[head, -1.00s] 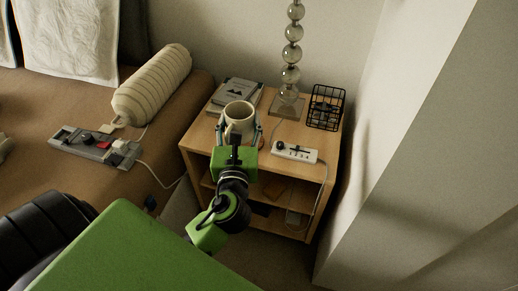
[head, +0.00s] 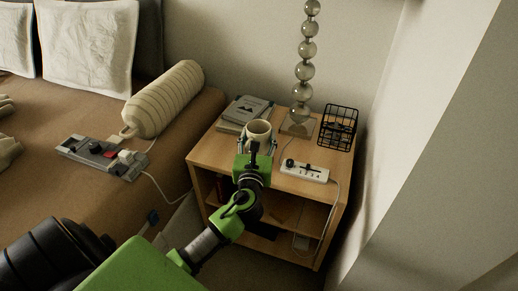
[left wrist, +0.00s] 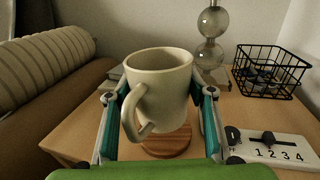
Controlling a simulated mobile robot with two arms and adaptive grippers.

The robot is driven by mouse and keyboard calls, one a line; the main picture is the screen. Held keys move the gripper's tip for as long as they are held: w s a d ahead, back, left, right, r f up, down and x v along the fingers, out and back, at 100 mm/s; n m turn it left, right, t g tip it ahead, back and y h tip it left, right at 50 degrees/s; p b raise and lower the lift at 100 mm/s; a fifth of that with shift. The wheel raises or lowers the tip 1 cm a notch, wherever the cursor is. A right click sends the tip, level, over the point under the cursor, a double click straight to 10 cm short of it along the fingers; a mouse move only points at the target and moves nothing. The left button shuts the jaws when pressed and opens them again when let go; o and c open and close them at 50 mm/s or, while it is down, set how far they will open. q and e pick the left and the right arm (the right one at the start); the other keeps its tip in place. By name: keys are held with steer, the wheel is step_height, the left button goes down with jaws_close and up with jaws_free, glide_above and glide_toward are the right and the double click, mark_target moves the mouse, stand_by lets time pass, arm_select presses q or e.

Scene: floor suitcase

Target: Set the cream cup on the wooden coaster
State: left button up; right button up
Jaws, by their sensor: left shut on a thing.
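The cream cup (head: 258,129) is upright between the fingers of my left gripper (head: 257,146), over the wooden nightstand top. In the left wrist view the cup (left wrist: 162,88) shows large, with its handle toward the camera. My left gripper (left wrist: 160,108) is shut on it, one teal-padded finger on each side. I cannot tell how big the gap between cup and coaster is. I do not make out the coaster in the head view. My right gripper is not in view.
On the nightstand (head: 218,157), books (head: 245,112) lie behind the cup. A glass-ball lamp (head: 305,75) and black wire basket (head: 338,127) stand at the back. The bed (head: 60,190) is left, a wall right.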

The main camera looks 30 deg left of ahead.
arm_select(q)
steer(key=shift+w+a+f, duration=0.15)
steer(key=shift+w+f, duration=0.1)
steer(key=shift+f, duration=0.05)
steer(key=shift+w+a+f+b, duration=0.15)
steer(key=shift+w+f+b, duration=0.2)
steer(key=shift+f+b, duration=0.7)
steer(key=shift+f, duration=0.45)
steer(key=shift+s+f, duration=0.1)
steer(key=shift+f, duration=0.3)
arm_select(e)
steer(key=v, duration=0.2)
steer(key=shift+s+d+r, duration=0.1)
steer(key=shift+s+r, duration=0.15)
arm_select(q)
steer(key=shift+f, duration=0.1)
steer(key=o, duration=1.3)
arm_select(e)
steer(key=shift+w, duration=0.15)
